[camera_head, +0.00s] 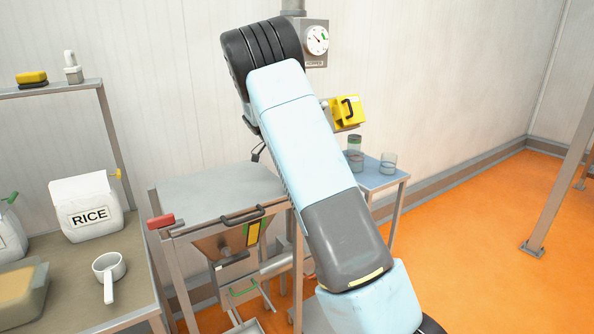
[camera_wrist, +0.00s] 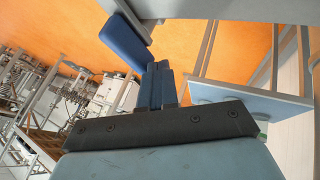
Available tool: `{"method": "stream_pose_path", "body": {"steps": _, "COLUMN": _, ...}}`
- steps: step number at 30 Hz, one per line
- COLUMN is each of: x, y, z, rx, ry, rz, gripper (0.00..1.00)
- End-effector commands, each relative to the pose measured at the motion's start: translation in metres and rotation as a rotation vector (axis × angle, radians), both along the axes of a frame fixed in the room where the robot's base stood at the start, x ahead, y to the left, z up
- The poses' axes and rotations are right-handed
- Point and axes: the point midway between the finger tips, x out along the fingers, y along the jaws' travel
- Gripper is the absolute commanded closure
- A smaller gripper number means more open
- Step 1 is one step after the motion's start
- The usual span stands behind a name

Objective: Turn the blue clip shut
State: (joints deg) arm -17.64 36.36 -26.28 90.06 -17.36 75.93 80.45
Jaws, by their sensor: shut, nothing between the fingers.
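A blue flat piece (camera_wrist: 126,42), which looks like the blue clip, shows in the wrist view at the top, left of centre. It slants from upper left down toward my fingertips, beside a grey metal part (camera_wrist: 141,20). My gripper (camera_wrist: 158,65) is shut and empty, with its two dark blue fingers pressed together. The lower end of the blue piece is close to the fingertips; I cannot tell whether they touch. In the head view my arm hides the gripper, and the blue clip does not show there.
A grey-topped metal frame (camera_head: 220,186) with a hopper stands left of my arm. A small side table (camera_head: 375,177) with jars is behind it. A rice bag (camera_head: 88,208) and white scoop (camera_head: 109,268) sit on the left bench. Orange floor is open at right.

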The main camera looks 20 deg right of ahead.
Motion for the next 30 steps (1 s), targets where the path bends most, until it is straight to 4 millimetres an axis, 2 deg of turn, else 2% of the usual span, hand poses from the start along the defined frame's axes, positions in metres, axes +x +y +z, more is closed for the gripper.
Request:
{"method": "stream_pose_path", "body": {"steps": 12, "x": -0.0018, "y": -0.0049, "z": -0.0001, "rx": 0.0, "ry": 0.0, "rz": -0.136, "gripper": 1.0}}
{"method": "stream_pose_path", "body": {"steps": 30, "x": 0.0002, "y": -0.0047, "z": -0.0002, "rx": 0.0, "ry": 0.0, "rz": -0.144, "gripper": 1.0}}
